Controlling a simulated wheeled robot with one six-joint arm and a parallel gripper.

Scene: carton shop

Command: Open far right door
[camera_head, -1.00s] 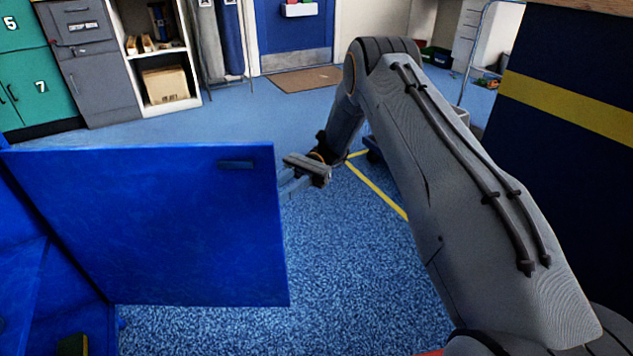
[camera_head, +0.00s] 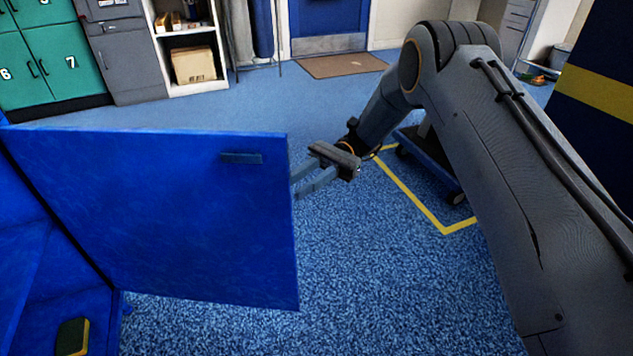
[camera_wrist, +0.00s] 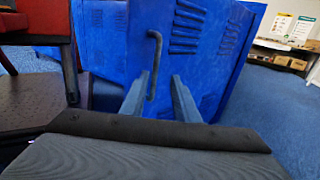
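The blue door (camera_head: 160,210) stands swung out from the blue cabinet (camera_head: 75,300) at the left of the head view, its inner face towards me. My gripper (camera_head: 297,182) is at the door's free right edge, its fingertips partly hidden behind that edge.
A dark sponge-like block (camera_head: 72,337) lies inside the cabinet. A blue wheeled trolley (camera_head: 430,160) stands on yellow floor lines beyond my arm. Green lockers (camera_head: 55,60) and a shelf (camera_head: 190,45) line the back.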

